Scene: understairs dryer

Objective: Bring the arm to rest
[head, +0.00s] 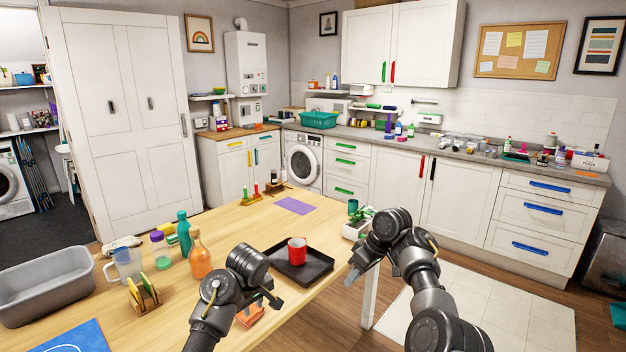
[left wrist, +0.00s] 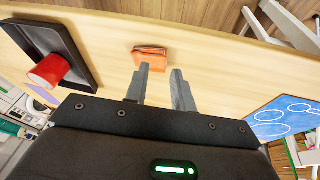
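My left gripper (head: 262,303) is over the near part of the wooden table (head: 330,210). In the left wrist view its two fingers (left wrist: 162,75) are apart with nothing between them. An orange block-like item (left wrist: 150,55) lies on the table beyond the fingertips; it also shows partly behind the gripper in the head view (head: 250,316). My right gripper (head: 362,281) is by the table's right edge, pointing down, its fingers seemingly apart and empty. A red mug (head: 297,252) stands on a black tray (head: 318,268) between the two grippers.
An orange bottle (head: 200,260), a teal bottle (head: 184,235), a clear jug (head: 127,265) and a grey basin (head: 45,290) stand on the left of the table. A white planter box (head: 355,230) is near the right gripper. Tiled floor (head: 480,310) is open at right.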

